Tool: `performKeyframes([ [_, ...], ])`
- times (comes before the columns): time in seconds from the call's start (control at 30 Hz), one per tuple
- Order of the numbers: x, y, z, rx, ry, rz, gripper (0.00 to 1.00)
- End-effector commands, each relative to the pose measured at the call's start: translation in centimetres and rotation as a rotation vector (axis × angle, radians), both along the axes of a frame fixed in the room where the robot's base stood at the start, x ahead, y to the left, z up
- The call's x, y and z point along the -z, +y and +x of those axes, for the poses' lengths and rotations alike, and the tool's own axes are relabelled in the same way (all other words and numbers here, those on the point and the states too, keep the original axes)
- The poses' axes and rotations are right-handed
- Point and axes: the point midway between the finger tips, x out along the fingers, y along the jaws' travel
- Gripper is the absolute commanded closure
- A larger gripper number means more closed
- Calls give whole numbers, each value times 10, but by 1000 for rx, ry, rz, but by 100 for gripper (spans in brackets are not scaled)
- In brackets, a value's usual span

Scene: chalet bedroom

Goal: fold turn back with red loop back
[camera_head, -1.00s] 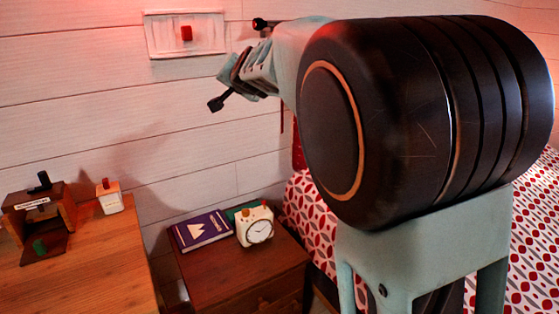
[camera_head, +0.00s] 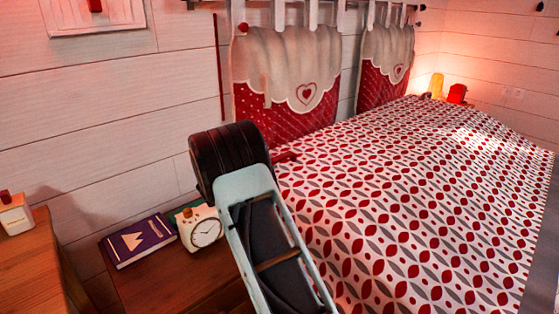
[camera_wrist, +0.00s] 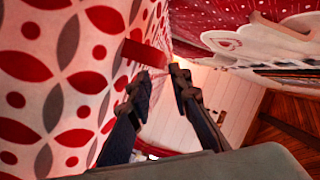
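The bed cover (camera_head: 420,200) is white with red and grey leaf shapes and lies flat over the bed. A red loop (camera_head: 286,157) sticks out at its near-left edge by the headboard, partly behind my arm. In the wrist view the red loop (camera_wrist: 145,53) stands out from the patterned cover (camera_wrist: 60,60), just beyond and slightly left of my fingertips. My gripper (camera_wrist: 161,76) has its two dark fingers apart with nothing visible between them. In the head view my arm hides the gripper. I cannot tell whether a finger touches the loop.
A nightstand (camera_head: 165,283) beside the bed holds a purple book (camera_head: 138,240) and a white clock (camera_head: 199,228). Headboard cushions (camera_head: 290,90) hang behind the bed. A yellow object (camera_head: 436,86) and a red object (camera_head: 457,94) stand at the far side. A wooden table (camera_head: 32,265) is at left.

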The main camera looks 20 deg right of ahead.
Motion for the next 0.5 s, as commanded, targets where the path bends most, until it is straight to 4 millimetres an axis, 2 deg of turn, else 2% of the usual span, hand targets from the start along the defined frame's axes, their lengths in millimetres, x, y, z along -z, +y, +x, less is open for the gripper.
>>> performKeyframes([
  [0.03,5,-10,5,4,0,-1,81],
  [0.3,15,-48,37,1,0,-2,81],
  [0.5,18,-63,50,-1,1,-2,81],
])
